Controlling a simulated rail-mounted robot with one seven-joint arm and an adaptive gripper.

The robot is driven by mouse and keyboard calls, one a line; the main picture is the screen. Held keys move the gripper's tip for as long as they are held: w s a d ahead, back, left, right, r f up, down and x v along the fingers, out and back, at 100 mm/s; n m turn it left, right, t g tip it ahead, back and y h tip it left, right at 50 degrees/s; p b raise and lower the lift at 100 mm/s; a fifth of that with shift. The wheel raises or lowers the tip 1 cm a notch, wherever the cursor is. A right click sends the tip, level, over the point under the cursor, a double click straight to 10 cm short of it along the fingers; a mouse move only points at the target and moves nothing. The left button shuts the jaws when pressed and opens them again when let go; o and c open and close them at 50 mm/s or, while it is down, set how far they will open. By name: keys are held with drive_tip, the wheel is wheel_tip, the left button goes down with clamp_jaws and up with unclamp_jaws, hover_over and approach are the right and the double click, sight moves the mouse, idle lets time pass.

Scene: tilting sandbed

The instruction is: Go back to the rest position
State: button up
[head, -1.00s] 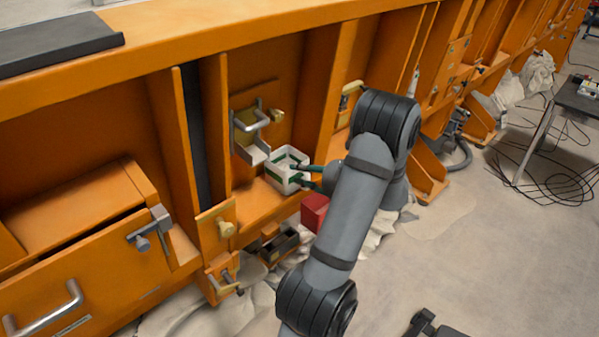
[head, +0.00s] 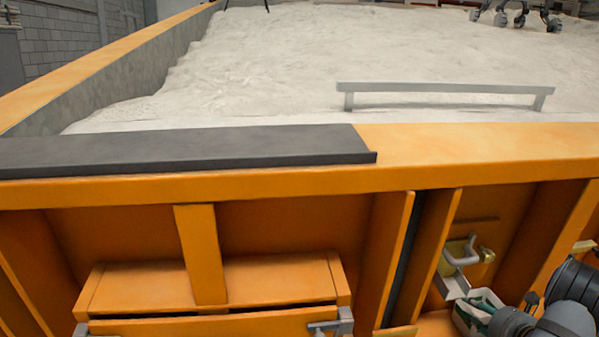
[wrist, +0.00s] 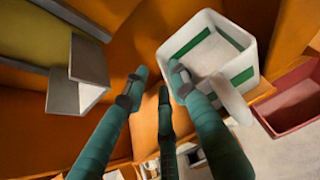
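My gripper (wrist: 160,82) shows in the wrist view with its dark green fingers spread apart and nothing between them. Its right finger overlaps the near left edge of a white box with green stripes (wrist: 252,48); I cannot tell whether they touch. In the head view the white box (head: 462,318) is at the bottom right, partly behind my arm.
A pale metal bracket (wrist: 78,95) is left of my fingers, and a red bin (wrist: 300,98) is to the right. In the head view, the orange sandbed wall (head: 480,140) spans the picture, with a dark plate (head: 180,150) on its top and sand (head: 300,55) behind. A metal handle (head: 461,252) sticks out above the box.

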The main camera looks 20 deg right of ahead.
drive_tip(key=shift+s+a, duration=0.1)
drive_tip(key=shift+s, duration=0.55)
